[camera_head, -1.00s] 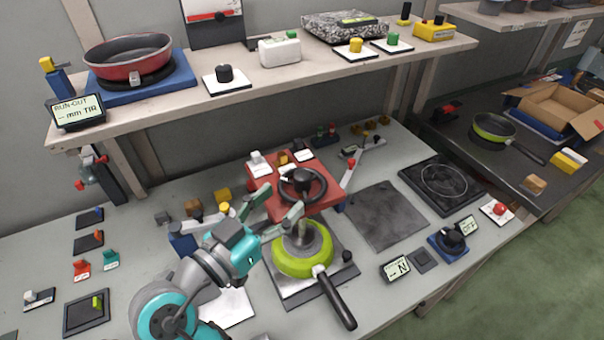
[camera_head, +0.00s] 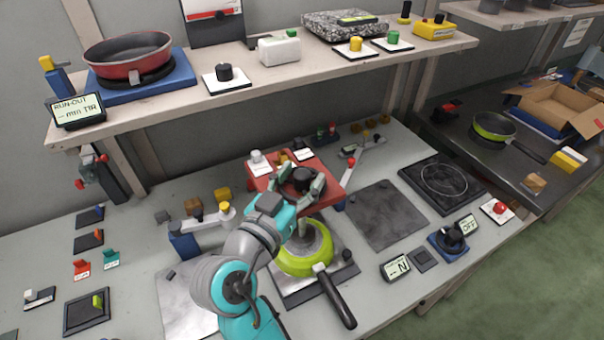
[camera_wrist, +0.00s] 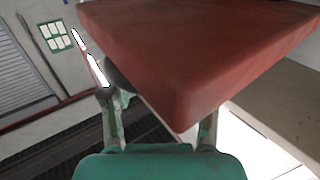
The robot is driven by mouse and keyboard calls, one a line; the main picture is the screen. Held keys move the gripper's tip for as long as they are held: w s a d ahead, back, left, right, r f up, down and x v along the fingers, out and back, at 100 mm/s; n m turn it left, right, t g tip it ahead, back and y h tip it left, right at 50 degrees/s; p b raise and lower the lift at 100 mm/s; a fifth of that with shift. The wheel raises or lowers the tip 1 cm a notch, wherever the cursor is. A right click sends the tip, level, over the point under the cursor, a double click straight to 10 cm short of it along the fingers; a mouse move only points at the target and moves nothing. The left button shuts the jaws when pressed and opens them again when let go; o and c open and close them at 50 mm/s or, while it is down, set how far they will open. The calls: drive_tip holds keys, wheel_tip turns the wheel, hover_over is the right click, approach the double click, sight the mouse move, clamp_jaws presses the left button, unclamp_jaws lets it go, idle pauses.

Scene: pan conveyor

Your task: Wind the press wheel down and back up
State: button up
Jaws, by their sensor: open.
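The black press wheel (camera_head: 303,180) lies on top of the red press head (camera_head: 332,167), partly hidden by my fingers. My gripper (camera_head: 297,178) is open, its fingers on either side of the wheel. I cannot tell whether they touch it. Below, the green pan (camera_head: 300,263) sits on a plate under the press's grey ram (camera_head: 312,236), its black handle toward the front right. In the wrist view, the red press head (camera_wrist: 190,60) fills the upper middle, above the spread fingers of my gripper (camera_wrist: 162,128).
A force readout (camera_head: 396,267) stands right of the pan handle. A blue-based knob (camera_head: 450,241) with an OFF display is further right. A grey square plate (camera_head: 382,214) lies bare right of the press. The shelf (camera_head: 180,108) overhangs behind.

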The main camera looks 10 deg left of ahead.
drive_tip(key=shift+w+d, duration=0.2)
drive_tip(key=shift+w, duration=0.25)
clamp_jaws()
drive_tip(key=shift+h, duration=0.3)
drive_tip(key=shift+a+m+g+h, duration=0.1)
drive_tip(key=shift+m+g+h, duration=0.6)
drive_tip(key=shift+m+h, duration=0.35)
drive_tip(key=shift+m+g+h, duration=2.05)
drive_tip(key=shift+g+h, duration=0.15)
drive_tip(key=shift+h, duration=0.35)
